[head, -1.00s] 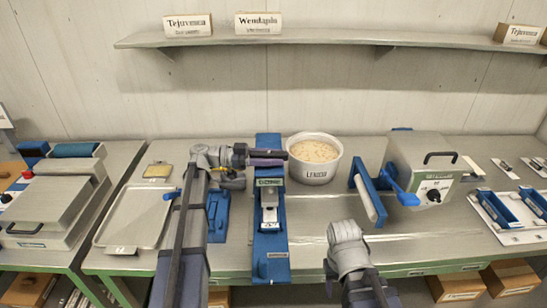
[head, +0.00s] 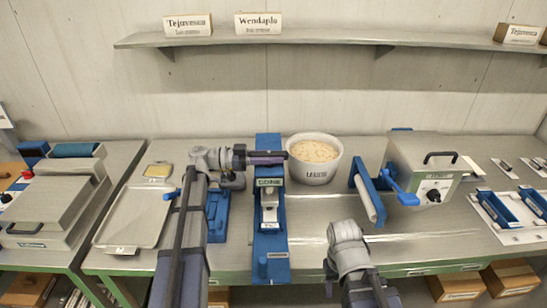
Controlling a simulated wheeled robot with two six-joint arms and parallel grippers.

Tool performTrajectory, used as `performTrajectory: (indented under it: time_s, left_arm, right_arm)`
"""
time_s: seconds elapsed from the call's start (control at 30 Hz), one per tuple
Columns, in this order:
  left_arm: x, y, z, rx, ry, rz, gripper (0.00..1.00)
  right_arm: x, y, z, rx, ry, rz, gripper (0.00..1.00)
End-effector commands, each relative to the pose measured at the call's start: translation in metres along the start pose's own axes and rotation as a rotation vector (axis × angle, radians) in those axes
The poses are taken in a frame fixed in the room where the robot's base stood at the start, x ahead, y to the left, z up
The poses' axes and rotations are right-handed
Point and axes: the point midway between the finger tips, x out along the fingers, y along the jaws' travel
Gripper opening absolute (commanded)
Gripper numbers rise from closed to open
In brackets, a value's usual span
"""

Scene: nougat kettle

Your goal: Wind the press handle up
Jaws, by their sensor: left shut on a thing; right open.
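The blue press (head: 262,241) stands upright in the middle of the bench, with a grey block and a label on its front. My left gripper (head: 268,157) reaches in from the left and lies across the upper part of the press, shut on what seems to be the press handle. The fingers cover the handle, so its shape and angle are hidden. My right arm comes up from the bottom, right of the press, well apart from it. Its gripper does not show.
A grey machine (head: 421,160) with a blue crank (head: 400,190) and a blue-framed roller (head: 368,192) are to the right. A metal tray (head: 133,217) lies left. Bare bench shows between press and roller.

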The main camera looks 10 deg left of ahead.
Motion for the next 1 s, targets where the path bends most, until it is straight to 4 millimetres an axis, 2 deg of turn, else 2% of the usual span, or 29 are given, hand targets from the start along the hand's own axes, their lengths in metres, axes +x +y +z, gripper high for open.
performTrajectory:
  time_s: [0.23,0.7,1.0]
  left_arm:
    - [0.000,0.004,0.000,0.000,0.000,-0.187,0.00]
    - [-0.002,-0.002,0.000,0.000,0.000,-0.605,0.00]
    - [-0.003,-0.006,0.000,0.000,0.000,-0.784,0.00]
  right_arm:
    - [0.000,0.000,0.000,0.000,0.000,0.000,0.50]
    - [0.000,0.000,0.000,0.000,0.000,0.000,0.50]
    - [0.000,0.000,0.000,0.000,0.000,0.000,0.50]
